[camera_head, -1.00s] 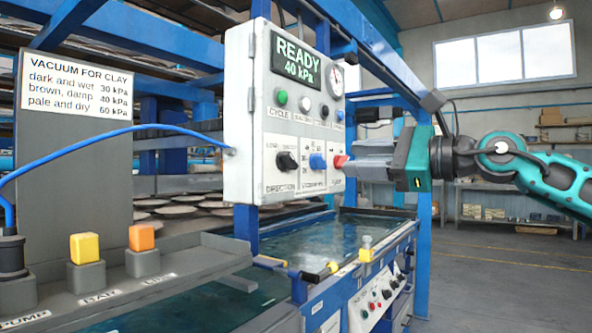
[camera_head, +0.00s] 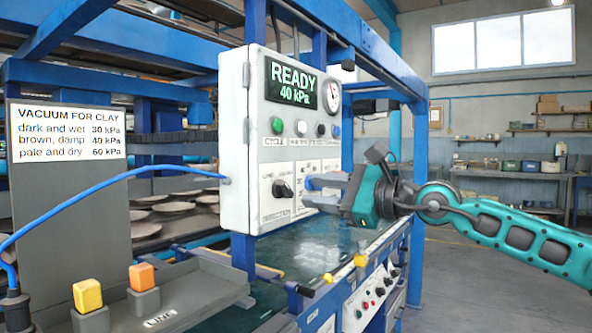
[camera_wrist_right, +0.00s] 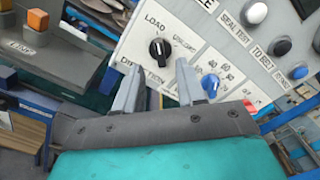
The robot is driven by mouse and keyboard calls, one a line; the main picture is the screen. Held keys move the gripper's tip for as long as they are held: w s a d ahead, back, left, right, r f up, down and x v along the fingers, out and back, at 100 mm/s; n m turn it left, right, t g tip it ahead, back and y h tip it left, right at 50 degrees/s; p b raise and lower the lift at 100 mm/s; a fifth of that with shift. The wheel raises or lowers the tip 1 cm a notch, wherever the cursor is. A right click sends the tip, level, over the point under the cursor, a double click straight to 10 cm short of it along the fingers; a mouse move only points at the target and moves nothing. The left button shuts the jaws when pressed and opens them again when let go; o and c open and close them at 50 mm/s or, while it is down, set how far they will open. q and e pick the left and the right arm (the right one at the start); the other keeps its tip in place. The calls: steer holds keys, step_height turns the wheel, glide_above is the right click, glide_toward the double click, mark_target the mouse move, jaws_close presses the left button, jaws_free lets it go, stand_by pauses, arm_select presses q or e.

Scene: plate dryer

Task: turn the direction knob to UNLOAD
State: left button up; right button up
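The black direction knob (camera_head: 283,188) is on the lower left of the white control box (camera_head: 236,150). It also shows in the right wrist view (camera_wrist_right: 160,50), with LOAD to its upper left, a second, slanted label to its upper right and DIRECTION below. Its exact pointing is too small to tell. My right gripper (camera_head: 309,191) is just right of the knob in the head view. In the right wrist view its two fingers (camera_wrist_right: 159,75) are spread and empty, with the knob beyond the gap and apparently untouched. My left gripper is not in view.
A blue knob (camera_wrist_right: 210,86) sits beside the right fingertip, with a red knob (camera_wrist_right: 250,107) farther right. The display (camera_head: 291,84) reads READY 40 kPa. A blue hose (camera_head: 110,179) runs to the box's left side. Blue frame posts and a water tank surround the box.

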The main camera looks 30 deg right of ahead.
mark_target(288, 188)
steer(key=x, duration=0.1)
steer(key=p+x, duration=0.2)
steer(key=shift+a+r, duration=0.1)
steer(key=shift+r, duration=0.15)
steer(key=shift+w+a+f, duration=0.1)
steer(key=shift+w, duration=0.3)
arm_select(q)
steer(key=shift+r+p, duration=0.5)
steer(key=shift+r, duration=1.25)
arm_select(e)
steer(key=shift+x, duration=0.9)
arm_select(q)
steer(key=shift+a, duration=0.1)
arm_select(e)
steer(key=shift+f, duration=0.15)
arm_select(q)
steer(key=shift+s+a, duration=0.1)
arm_select(e)
jaws_close()
